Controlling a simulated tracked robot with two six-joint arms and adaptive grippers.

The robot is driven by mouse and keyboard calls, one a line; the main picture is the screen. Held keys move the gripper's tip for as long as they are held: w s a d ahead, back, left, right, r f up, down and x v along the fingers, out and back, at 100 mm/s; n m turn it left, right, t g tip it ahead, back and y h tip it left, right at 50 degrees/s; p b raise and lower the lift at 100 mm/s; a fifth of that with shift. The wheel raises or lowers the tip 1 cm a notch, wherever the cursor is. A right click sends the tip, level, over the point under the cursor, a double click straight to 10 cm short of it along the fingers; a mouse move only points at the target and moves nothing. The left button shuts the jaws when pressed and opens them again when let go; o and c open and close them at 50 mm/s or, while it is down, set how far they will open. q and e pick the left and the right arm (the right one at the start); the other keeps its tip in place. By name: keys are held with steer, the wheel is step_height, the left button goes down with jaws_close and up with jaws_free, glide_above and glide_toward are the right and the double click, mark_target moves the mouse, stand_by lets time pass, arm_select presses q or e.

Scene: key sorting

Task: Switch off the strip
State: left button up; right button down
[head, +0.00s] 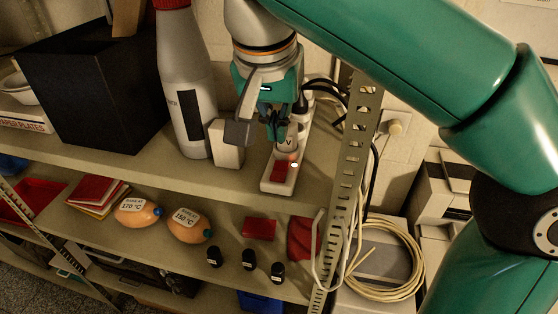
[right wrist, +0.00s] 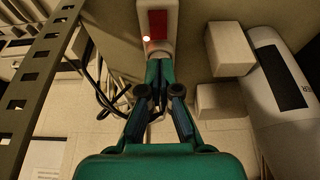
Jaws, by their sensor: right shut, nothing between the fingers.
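The white power strip (head: 266,186) lies on the upper shelf, running back toward the wall. A wide red switch (head: 279,171) sits at its near end, with a small bright light beside it. The strip (right wrist: 172,8) and the red switch (right wrist: 157,23) also show at the top of the right wrist view. My right gripper (head: 284,140) points down over the strip just behind the switch. Its fingers (right wrist: 158,62) are together and empty, close to the lit spot. Whether the tips touch the strip I cannot tell. My left gripper is out of view.
A white bottle (head: 183,90) with a red cap and a small pale block (head: 228,152) stand left of the strip. A perforated metal post (head: 352,160) rises on the right. Black cables run behind the strip.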

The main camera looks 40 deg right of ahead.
mark_target(281, 167)
steer(key=x, duration=0.6)
steer(key=shift+s+a+f, duration=0.2)
steer(key=shift+s+f, duration=0.05)
steer(key=shift+f, duration=0.25)
steer(key=shift+f+b, duration=0.25)
steer(key=shift+b, duration=0.2)
steer(key=shift+f, duration=0.2)
